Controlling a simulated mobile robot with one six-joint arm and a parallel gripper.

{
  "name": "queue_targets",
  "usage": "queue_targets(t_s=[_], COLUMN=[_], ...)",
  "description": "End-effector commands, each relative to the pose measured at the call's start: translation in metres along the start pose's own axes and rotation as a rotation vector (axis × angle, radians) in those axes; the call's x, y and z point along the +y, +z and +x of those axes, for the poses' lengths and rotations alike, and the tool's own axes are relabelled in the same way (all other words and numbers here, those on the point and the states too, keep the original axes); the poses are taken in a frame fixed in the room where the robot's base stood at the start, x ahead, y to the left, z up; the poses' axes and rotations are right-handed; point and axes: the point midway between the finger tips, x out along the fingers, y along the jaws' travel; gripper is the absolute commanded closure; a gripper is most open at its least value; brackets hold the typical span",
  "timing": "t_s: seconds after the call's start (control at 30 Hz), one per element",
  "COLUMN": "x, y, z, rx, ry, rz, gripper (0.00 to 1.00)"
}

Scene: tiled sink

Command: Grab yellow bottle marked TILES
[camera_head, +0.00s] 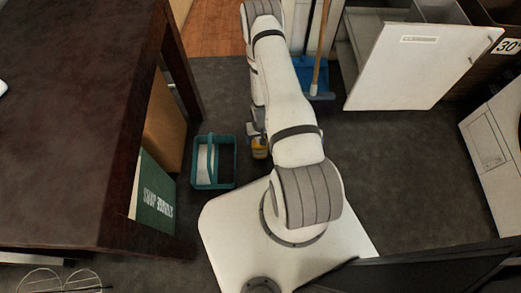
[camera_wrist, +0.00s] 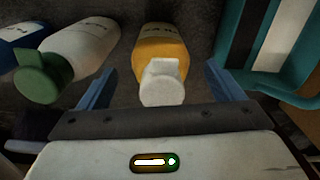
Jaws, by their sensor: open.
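The yellow bottle (camera_wrist: 160,46) with a white cap is in the top middle of the wrist view. Its dark label print is too small to read. My gripper (camera_wrist: 152,88) is open, with one blue finger on each side of the bottle's cap end and gaps showing between fingers and bottle. In the head view, a small part of the yellow bottle (camera_head: 259,149) shows beside my arm; the arm hides most of my gripper there.
A teal caddy (camera_head: 227,163) stands close on the right in the wrist view.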

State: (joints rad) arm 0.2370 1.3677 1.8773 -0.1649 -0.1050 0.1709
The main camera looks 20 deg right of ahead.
Motion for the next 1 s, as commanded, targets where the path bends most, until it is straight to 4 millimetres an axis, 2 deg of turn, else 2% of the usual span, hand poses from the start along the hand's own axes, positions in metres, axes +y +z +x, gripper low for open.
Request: queue_targets(t_s=[0.03,0.1,0.33,1.0], x=[-0.0001,-0.0002,-0.0005,-0.0009], y=[0.0007,0.0001,-0.0002,0.0000], z=[0.0116,0.0175,0.0174,0.0174], rx=[-0.001,0.000,0.000,0.000], ry=[0.000,0.000,0.000,0.000], rz=[0.000,0.000,-0.001,-0.002], gripper=[0.12,0.12,0.12,0.67])
